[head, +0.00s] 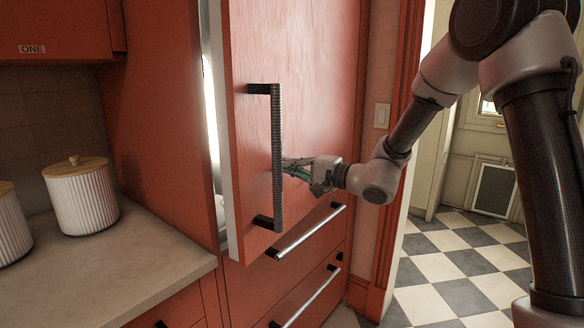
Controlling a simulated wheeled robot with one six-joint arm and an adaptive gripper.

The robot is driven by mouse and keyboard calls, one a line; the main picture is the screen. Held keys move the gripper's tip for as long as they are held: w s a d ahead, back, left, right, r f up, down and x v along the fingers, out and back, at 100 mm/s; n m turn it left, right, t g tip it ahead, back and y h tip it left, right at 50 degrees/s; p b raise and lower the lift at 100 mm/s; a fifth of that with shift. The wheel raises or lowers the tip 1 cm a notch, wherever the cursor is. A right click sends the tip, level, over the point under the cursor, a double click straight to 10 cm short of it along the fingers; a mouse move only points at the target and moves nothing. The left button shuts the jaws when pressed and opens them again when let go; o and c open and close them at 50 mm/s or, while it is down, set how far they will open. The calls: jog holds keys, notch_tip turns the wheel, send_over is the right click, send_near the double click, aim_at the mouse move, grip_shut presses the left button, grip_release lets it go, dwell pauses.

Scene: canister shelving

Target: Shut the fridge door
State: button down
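The fridge door (308,75) is a tall red panel with a pale edge. It stands ajar, with a bright gap showing between it and the red cabinet on its left. A dark ribbed vertical handle (277,150) is fixed to its front by two black mounts. My gripper (290,166) is at the door's front, just right of the handle, with its fingers pointing left. The handle partly hides the fingertips, so I cannot tell whether they are open or touching the handle or door.
Red drawers with metal bar handles (312,230) are below the door. A counter (120,262) on the left carries white ribbed canisters with wooden lids (82,198). On the right, a doorway opens onto a clear checkered floor (455,265).

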jog(key=x, duration=0.7)
jog(key=shift+w+r, duration=0.15)
jog(key=shift+r, duration=0.15)
